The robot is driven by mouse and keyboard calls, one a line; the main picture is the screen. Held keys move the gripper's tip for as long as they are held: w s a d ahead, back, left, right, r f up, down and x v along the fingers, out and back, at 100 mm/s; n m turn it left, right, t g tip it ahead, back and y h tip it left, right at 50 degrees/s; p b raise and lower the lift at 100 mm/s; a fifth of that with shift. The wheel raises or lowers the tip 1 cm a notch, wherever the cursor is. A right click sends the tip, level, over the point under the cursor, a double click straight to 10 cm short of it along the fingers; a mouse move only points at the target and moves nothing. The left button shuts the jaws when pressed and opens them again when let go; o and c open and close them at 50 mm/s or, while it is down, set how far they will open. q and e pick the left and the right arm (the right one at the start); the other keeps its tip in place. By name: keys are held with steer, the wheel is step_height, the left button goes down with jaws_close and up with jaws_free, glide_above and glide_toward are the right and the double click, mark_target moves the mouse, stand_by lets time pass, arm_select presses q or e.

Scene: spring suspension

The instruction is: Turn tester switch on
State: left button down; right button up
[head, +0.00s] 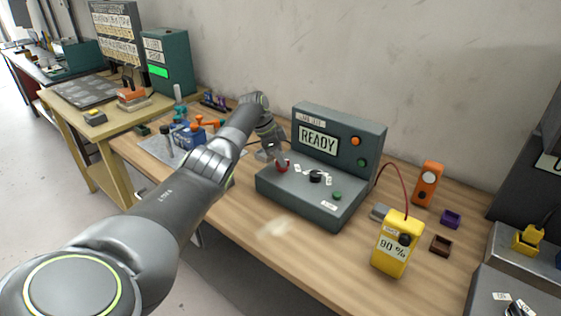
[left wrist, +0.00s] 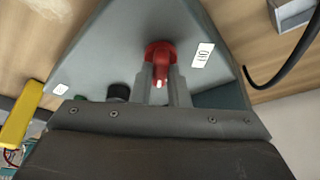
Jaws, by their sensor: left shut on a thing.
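The grey-green tester (head: 310,200) stands on the wooden bench, with a display reading READY (head: 318,140). Its red switch (head: 283,167) is at the left end of the sloped front panel. My left gripper (head: 275,155) reaches it from the left, partly hiding it. In the left wrist view the red switch (left wrist: 158,50) has its pale-tipped lever between the two fingers of my left gripper (left wrist: 162,82), which is shut on it. A white label (left wrist: 202,55) is beside the switch. My right gripper is not in view.
A black knob (head: 316,176) and a green button (head: 337,195) are on the same panel. A yellow meter reading 90 % (head: 395,245) and an orange device (head: 427,184) stand to the right. Blue and orange parts (head: 190,135) lie left, behind my arm. The bench front is clear.

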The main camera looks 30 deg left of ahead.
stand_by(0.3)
arm_select(q)
steer(key=c, duration=1.4)
jaws_free()
steer(key=b+v, duration=0.2)
steer(key=v, duration=1.5)
steer(key=shift+r, duration=0.25)
